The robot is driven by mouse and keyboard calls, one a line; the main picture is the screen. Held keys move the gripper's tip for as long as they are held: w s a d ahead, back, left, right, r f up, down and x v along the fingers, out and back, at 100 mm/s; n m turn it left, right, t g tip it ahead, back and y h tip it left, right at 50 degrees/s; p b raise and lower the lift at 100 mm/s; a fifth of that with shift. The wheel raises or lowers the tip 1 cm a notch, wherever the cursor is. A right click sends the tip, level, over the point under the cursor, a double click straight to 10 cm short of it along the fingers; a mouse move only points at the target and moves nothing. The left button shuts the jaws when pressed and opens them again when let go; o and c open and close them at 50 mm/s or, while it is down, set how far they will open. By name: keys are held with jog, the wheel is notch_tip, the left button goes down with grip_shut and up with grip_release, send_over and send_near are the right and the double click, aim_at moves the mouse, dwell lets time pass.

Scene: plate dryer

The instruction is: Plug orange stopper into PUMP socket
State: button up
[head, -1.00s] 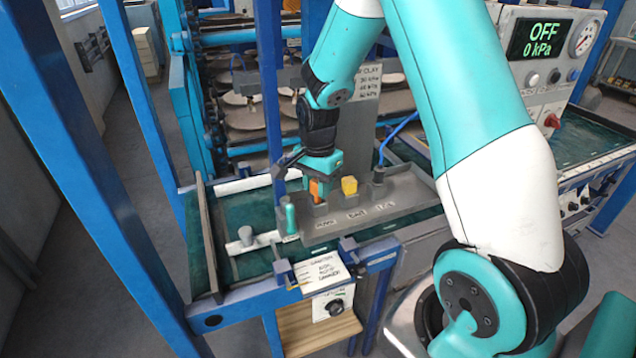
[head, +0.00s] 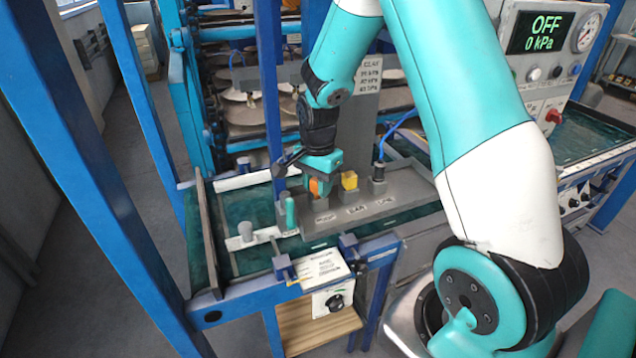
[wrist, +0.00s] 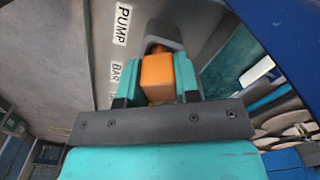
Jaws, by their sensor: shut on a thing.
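My gripper (head: 317,182) points down over the grey socket block (head: 405,192). In the wrist view, its two teal fingers (wrist: 158,82) are closed on the sides of the orange stopper (wrist: 158,76). The stopper also shows in the head view (head: 315,188), partly covered by a finger. The PUMP socket (wrist: 164,32) is a grey raised collar beside the PUMP label (wrist: 122,24). The stopper overlaps the collar's opening in the wrist view. I cannot tell whether its lower end is inside.
A yellow stopper (head: 349,180) stands in the socket to the right. Beyond it is a dark plug (head: 379,170) with a blue hose. A teal upright piece (head: 290,213) and a grey peg (head: 246,232) stand left. A blue post (head: 272,100) rises close to my gripper's left.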

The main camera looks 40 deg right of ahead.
jog(key=shift+f, duration=0.25)
dwell(0.3)
jog(key=o, duration=1)
jog(key=shift+c, duration=0.2)
notch_tip(320, 180, up, 17)
jog(key=b, duration=0.3)
jog(key=shift+r, duration=0.2)
